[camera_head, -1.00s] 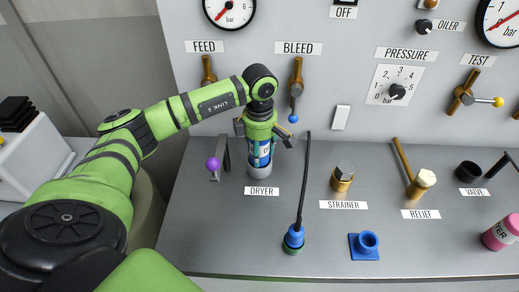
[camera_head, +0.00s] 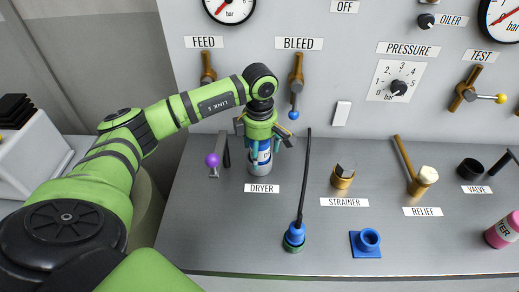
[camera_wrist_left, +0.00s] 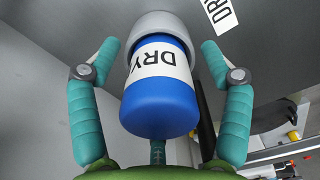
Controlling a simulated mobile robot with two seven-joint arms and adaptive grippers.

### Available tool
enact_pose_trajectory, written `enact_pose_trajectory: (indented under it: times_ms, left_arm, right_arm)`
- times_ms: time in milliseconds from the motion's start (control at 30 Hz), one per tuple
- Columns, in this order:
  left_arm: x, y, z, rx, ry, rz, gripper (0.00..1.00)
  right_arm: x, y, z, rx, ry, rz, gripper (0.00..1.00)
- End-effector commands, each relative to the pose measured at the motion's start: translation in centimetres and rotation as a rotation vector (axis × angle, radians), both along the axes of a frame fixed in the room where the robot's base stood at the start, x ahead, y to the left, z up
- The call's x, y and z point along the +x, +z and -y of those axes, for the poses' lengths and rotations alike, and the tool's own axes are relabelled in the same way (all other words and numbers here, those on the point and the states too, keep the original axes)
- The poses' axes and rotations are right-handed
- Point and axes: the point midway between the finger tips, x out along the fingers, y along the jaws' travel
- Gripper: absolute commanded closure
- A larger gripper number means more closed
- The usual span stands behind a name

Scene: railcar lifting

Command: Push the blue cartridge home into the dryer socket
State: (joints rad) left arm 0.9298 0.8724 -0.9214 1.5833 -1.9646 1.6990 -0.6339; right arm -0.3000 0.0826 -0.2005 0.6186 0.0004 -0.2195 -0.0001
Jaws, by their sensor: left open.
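The blue cartridge (camera_wrist_left: 158,100), with a white label reading "DRY", stands in the grey dryer socket (camera_wrist_left: 164,24) in the left wrist view. Its blue end and label stick out of the socket rim. How deep it sits I cannot tell. In the head view the cartridge (camera_head: 264,147) shows partly below my left gripper (camera_head: 266,152), above the DRYER label. My left gripper is open, with one teal finger on each side of the cartridge and visible gaps in the wrist view. The palm is over the cartridge's end. My right gripper is not in view.
A purple-knobbed lever (camera_head: 212,161) stands close left of the dryer. The blue-tipped BLEED handle (camera_head: 295,85) hangs behind. A blue plug with a black hose (camera_head: 294,235), the brass strainer (camera_head: 343,178) and a blue square fitting (camera_head: 366,242) are to the right.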

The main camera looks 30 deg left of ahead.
Motion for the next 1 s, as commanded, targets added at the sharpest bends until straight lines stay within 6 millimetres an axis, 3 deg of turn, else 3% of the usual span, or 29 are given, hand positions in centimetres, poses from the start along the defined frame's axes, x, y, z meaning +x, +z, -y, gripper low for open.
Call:
enact_pose_trajectory:
  times_ms: [400, 600, 1000]
  left_arm:
    - [0.2, 8.0, 0.0, -0.001, 0.000, 0.009, 0.21]
    - [0.2, 10.9, 0.0, -0.001, 0.001, 0.006, 0.21]
    - [0.1, 11.8, -0.1, -0.001, 0.001, 0.004, 0.21]
  right_arm:
    - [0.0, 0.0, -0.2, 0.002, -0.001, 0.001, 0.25]
    - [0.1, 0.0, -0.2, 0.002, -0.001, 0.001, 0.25]
    - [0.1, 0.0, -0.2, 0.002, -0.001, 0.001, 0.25]
